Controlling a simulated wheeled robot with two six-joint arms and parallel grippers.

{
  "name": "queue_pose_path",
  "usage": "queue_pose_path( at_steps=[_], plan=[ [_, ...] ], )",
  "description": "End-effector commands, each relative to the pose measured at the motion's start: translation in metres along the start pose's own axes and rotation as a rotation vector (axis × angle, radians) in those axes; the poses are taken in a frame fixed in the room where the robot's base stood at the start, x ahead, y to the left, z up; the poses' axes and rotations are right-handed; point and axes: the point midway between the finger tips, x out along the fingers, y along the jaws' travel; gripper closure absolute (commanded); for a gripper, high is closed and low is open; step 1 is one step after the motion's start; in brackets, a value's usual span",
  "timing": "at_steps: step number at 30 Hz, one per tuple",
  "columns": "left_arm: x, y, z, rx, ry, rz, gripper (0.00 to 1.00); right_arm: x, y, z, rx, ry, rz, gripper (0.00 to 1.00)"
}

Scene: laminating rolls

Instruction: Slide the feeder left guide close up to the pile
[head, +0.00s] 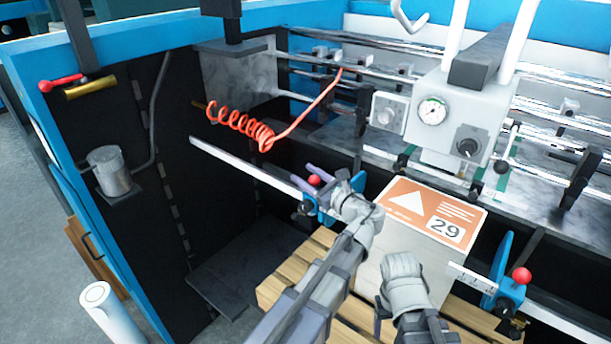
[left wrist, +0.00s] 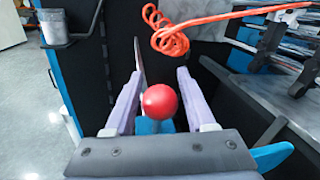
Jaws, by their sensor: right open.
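The feeder left guide (head: 358,182) is a blue plate and block with a red knob (head: 314,180), on a pale rail left of the pile (head: 400,262). The pile has an orange and white label marked 29 on top. The gap between guide and pile is partly hidden by my left arm. My left gripper (head: 318,184) is at the knob. In the left wrist view the red knob (left wrist: 160,101) lies between its two spread purple fingers (left wrist: 160,84), with no clear grip. My right gripper (head: 403,275) is over the front of the pile; its fingertips are not clearly seen.
The right guide (head: 500,265), also blue with a red knob (head: 521,275), stands right of the pile. A wooden pallet (head: 285,285) lies beneath. A red coiled hose (head: 240,122) hangs behind the rail (head: 240,163). A grey unit with a gauge (head: 432,110) overhangs the back.

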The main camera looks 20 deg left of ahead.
Motion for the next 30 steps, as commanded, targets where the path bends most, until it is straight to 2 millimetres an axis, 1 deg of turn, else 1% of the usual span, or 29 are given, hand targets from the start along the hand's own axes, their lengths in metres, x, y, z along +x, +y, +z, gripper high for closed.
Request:
queue_pose_path(
  at_steps=[1,2,14,30],
  plan=[
    [0.0001,0.0001,0.0000,0.000,0.000,0.000,0.52,0.0000,0.0000,-0.0001,0.000,0.000,0.000,0.34],
    [0.0001,0.0001,0.0000,0.000,0.000,0.000,0.55,0.0000,0.0000,-0.0001,0.000,0.000,0.000,0.34],
    [0.0000,0.0002,0.0001,0.000,0.000,0.000,1.00,0.0000,0.0000,-0.0001,0.000,0.000,0.000,0.34],
    [0.0000,0.0002,0.0002,0.000,-0.001,0.000,1.00,0.0000,0.0000,-0.0001,0.000,0.000,0.000,0.34]
  ],
)
